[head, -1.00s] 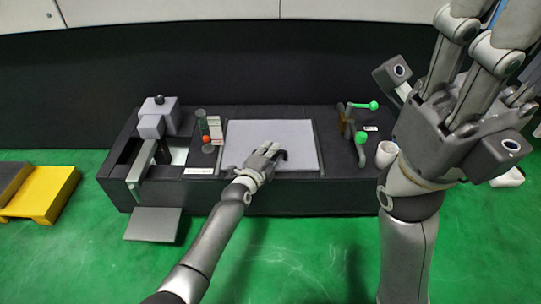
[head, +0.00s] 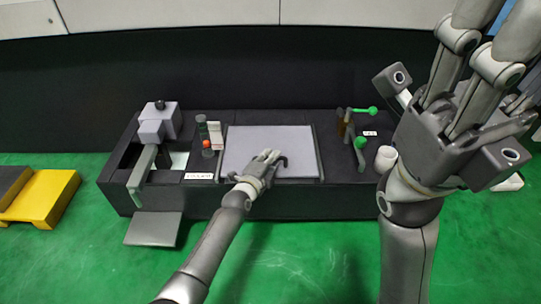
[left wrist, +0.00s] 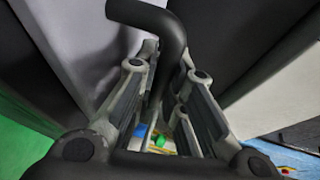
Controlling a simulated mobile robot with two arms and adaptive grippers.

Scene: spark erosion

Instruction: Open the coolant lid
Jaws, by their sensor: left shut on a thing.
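The coolant lid appears to be the light grey flat panel (head: 300,142) on top of the long black cabinet, lying flat in the head view. A dark hooked handle (head: 283,161) stands at its front edge area. My left gripper (head: 268,160) is at this handle, low over the panel's front part. In the left wrist view the dark bent handle (left wrist: 165,25) runs down between the fingers of my left gripper (left wrist: 160,100), which is shut on it. My right gripper (head: 476,62) is raised at the right, away from the cabinet, its fingertips cut off by the top edge.
Levers with green knobs (head: 361,143) stand right of the panel, beside a white cup (head: 386,157). Left of it are a cylinder with a red part (head: 206,145) and a grey machine head (head: 158,125). A yellow step (head: 42,195) is on the green floor at far left.

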